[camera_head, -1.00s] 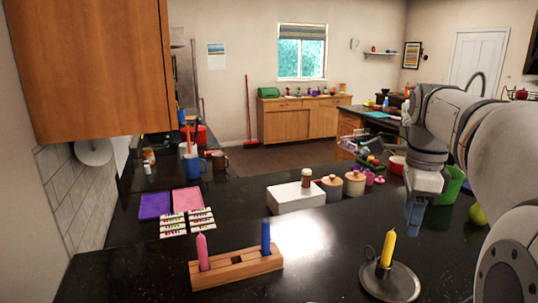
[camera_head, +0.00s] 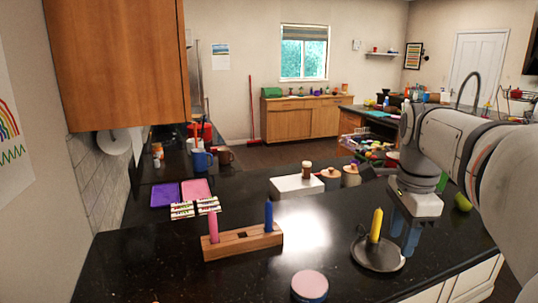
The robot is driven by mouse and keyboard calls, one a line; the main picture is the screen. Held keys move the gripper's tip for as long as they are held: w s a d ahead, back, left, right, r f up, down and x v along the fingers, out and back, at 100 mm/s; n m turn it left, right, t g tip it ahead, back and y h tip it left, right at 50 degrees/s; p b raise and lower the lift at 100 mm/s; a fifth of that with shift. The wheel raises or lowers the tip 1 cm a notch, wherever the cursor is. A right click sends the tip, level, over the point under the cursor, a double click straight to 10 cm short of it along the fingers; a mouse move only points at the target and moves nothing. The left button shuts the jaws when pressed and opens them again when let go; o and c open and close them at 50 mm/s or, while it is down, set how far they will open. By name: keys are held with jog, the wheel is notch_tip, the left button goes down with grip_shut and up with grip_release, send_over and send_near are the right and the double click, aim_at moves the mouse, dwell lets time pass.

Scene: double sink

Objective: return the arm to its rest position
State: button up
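My gripper (camera_head: 404,236) points down at the end of my white and grey arm, at the right of the head view. Its blue fingers are apart with a gap between them, and I see nothing held. It hangs close to the yellow candle (camera_head: 376,225), which stands upright in a dark metal candle holder (camera_head: 378,256) on the black counter. The fingers partly overlap the holder's right side in the picture; I cannot tell if they touch it.
A wooden block (camera_head: 243,242) holds a pink candle (camera_head: 213,227) and a blue candle (camera_head: 268,216). A round pink-topped tin (camera_head: 310,286) stands at the front. A white box (camera_head: 296,186) and canisters (camera_head: 351,176) are behind. Bare counter (camera_head: 160,260) lies at the left.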

jog(key=s+a+f+n+t, duration=0.1)
jog(key=s+a+f+n, duration=0.4)
jog(key=f+n, duration=0.2)
jog(key=s+a+f+n+t, duration=0.1)
jog(key=s+a+f+n, duration=0.3)
jog(key=n, duration=0.7)
notch_tip(320, 180, down, 3)
jog(key=shift+s+a+t, duration=0.3)
jog(key=shift+s+a, duration=0.05)
jog(key=shift+s, duration=0.6)
